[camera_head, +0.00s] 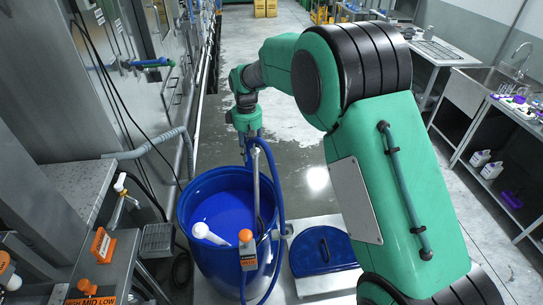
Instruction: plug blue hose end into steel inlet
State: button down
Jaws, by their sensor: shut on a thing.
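My gripper (248,132) is above the far side of an open blue drum and is shut on the upper end of a blue hose. The hose (279,200) hangs from it, arcs down past the drum's right side and runs to the front. The exact hose tip is hidden by the jaws. A steel inlet cannot be picked out for certain. A small steel fitting with a white top (122,187) stands at the left bench, and a blue fitting (152,63) sits on the machine wall farther back. My gripper is apart from both.
The blue drum (190,225) holds blue liquid, a white scoop (208,233) and a steel tube (257,180). An orange-topped device (247,250) is at its front rim. A blue lid (320,250) lies to the right. Cables and a grey pipe (155,145) run along the left machines.

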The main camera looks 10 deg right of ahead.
jog(key=s+a+p, duration=0.1)
jog(key=s+a, duration=0.6)
jog(key=a, duration=0.4)
jog(key=s+a+p, duration=0.2)
jog(key=s+a, duration=0.4)
jog(key=a, duration=0.5)
jog(key=s+a+p, duration=0.1)
jog(key=s+a, duration=0.6)
jog(key=a, duration=0.5)
jog(key=s+a+p, duration=0.1)
jog(key=s+a, duration=0.5)
jog(key=s, duration=0.5)
jog(key=s+a+f+m+p, duration=0.1)
jog(key=s+a, duration=0.5)
jog(key=s, duration=0.6)
jog(key=s+a+f+p, duration=0.1)
jog(key=s+a, duration=0.4)
jog(key=s, duration=0.6)
jog(key=shift+s+a+p, duration=0.35)
jog(key=shift+a+p, duration=0.05)
jog(key=shift+p, duration=0.5)
jog(key=shift+f, duration=0.2)
jog(key=shift+f+b, duration=1.55)
jog(key=shift+f, duration=1.65)
